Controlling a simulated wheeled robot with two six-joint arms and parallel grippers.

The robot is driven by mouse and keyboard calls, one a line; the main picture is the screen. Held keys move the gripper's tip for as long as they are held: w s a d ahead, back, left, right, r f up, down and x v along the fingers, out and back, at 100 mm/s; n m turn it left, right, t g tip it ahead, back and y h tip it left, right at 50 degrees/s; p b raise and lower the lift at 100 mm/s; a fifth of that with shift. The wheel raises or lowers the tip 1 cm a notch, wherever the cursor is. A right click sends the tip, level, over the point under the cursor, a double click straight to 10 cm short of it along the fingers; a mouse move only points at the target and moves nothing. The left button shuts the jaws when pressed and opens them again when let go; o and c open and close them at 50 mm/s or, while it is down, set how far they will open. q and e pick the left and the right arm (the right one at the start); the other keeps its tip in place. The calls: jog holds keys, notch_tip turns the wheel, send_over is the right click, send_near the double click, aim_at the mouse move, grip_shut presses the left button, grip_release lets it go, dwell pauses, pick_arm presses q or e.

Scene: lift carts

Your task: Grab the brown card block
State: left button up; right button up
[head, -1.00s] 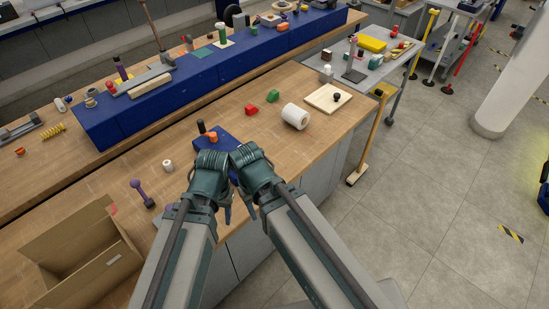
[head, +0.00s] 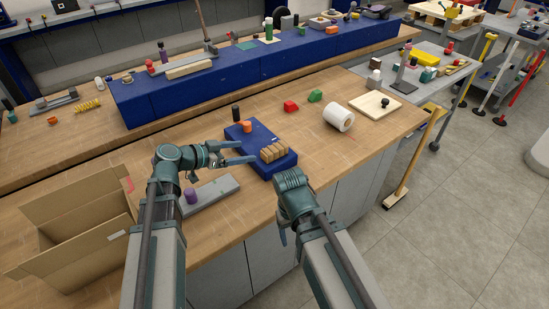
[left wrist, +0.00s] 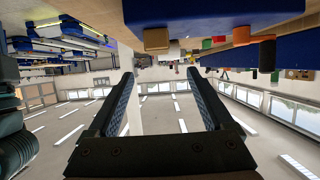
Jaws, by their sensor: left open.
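The brown card block (head: 273,152), ribbed with several segments, lies on the right part of a dark blue platform (head: 262,133) on the wooden bench. A brown block that seems to be the same one shows upside down at the top of the left wrist view (left wrist: 156,39). My left gripper (head: 247,152) is open and empty, its fingers pointing right toward the block, just left of it and apart from it. Its two fingers also show in the left wrist view (left wrist: 165,88), with nothing between them. My right gripper (head: 283,237) hangs low by the bench front, its jaws mostly hidden.
An orange piece (head: 247,126) and a black cylinder (head: 236,112) are by the platform's far left. A grey plate (head: 218,190) with a purple piece lies below my left gripper. An open cardboard box (head: 75,215) stands left; a white roll (head: 339,117) lies right.

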pick_arm(q)
jog(key=b, duration=0.3)
send_near(274, 148)
jog(key=x, duration=0.4)
jog(key=shift+w, duration=0.15)
jog(key=shift+w+d+f, duration=0.2)
jog(key=shift+w+d, duration=0.15)
jog(key=shift+d, duration=0.15)
jog(key=shift+d, duration=0.1)
jog(key=b+x, duration=0.2)
jog(key=x, duration=0.2)
jog(key=shift+d+f, duration=0.1)
jog(key=shift+f, duration=0.15)
jog(key=shift+w+d+f, duration=0.1)
jog(key=shift+w+d, duration=0.15)
jog(key=shift+d, duration=0.05)
grip_shut()
